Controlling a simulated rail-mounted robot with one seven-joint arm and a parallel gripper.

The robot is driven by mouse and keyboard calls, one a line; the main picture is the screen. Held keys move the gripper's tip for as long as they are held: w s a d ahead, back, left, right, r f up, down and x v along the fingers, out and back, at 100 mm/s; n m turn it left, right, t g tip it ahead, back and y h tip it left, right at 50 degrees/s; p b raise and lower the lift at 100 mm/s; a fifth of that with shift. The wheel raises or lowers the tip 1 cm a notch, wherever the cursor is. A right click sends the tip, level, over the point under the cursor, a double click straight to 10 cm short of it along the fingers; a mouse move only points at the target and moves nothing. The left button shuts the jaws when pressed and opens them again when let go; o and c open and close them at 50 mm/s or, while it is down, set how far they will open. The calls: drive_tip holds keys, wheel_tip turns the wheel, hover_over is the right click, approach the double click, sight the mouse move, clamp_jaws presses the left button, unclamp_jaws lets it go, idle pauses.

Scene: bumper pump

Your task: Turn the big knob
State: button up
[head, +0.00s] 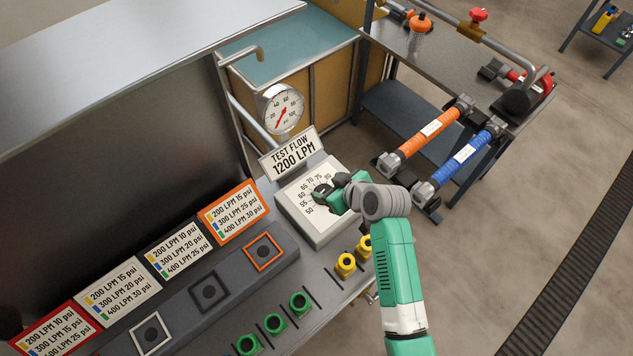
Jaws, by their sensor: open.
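The big knob's white dial panel (316,228), with numbers from about 50 to 85 around its scale, sits on the grey bench below the "TEST FLOW 1200 LPM" sign (290,151). My gripper (324,191) is open and sits over the middle of the dial, where the knob is. The green hand and dark fingers hide most of the knob. I cannot tell whether the fingers touch it.
A round pressure gauge (281,109) stands behind the sign. Yellow fittings (346,265) and green fittings (274,324) stand along the bench's front. A row of label cards (233,211) stands left. Orange (428,133) and blue (463,155) hose rolls lie right.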

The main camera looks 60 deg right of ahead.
sight(325, 190)
drive_tip(key=shift+m+g, duration=0.3)
drive_tip(key=s+f, duration=0.1)
drive_tip(key=f, duration=0.1)
drive_tip(key=s+d+f, duration=0.1)
drive_tip(key=f, duration=0.1)
drive_tip(key=shift+s+d, duration=0.15)
drive_tip(key=shift+s, duration=0.2)
drive_tip(key=b+x, duration=0.1)
drive_tip(key=x, duration=0.6)
drive_tip(key=shift+w+f, duration=0.15)
drive_tip(key=shift+w, duration=0.1)
drive_tip(key=c, duration=1)
drive_tip(key=shift+o, duration=0.2)
